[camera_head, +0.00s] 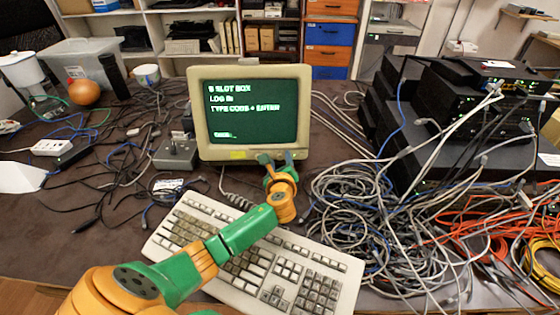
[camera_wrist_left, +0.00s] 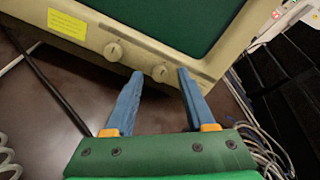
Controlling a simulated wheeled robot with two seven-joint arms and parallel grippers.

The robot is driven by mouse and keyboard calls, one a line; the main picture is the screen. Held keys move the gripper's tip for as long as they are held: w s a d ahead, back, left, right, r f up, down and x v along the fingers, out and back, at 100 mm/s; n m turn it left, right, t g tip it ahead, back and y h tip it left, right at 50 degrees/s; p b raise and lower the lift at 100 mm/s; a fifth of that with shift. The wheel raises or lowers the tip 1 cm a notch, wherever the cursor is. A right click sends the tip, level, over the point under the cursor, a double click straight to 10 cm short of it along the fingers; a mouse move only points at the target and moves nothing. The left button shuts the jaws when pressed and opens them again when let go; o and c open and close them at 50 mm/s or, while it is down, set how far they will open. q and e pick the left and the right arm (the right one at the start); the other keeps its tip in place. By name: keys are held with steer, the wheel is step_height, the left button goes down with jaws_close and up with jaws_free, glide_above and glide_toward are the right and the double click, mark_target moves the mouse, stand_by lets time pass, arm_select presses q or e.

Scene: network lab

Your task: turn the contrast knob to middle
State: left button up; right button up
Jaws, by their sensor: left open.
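The beige monitor (camera_head: 195,110) with a green screen stands at the back middle of the desk. In the left wrist view, two round beige knobs show on its lower front edge, a left knob (camera_wrist_left: 113,50) and a right knob (camera_wrist_left: 161,73). I cannot read which one is the contrast knob. My left gripper (camera_head: 276,161) is at the monitor's lower right front. In the left wrist view, its blue fingers (camera_wrist_left: 160,76) are open, with one tip on each side of the right knob; contact cannot be told. In the head view the knobs are hidden or too small. My right gripper is not in view.
A beige keyboard (camera_head: 315,256) lies below my left arm. A yellow label (camera_wrist_left: 67,24) is on the monitor's front. Tangled grey cables (camera_head: 350,215) lie to the right, beside stacked black network boxes (camera_head: 450,145). A grey box (camera_head: 175,154) stands left of the monitor.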

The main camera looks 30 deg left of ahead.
arm_select(q)
steer(key=p+v, duration=0.1)
steer(key=v, duration=0.6)
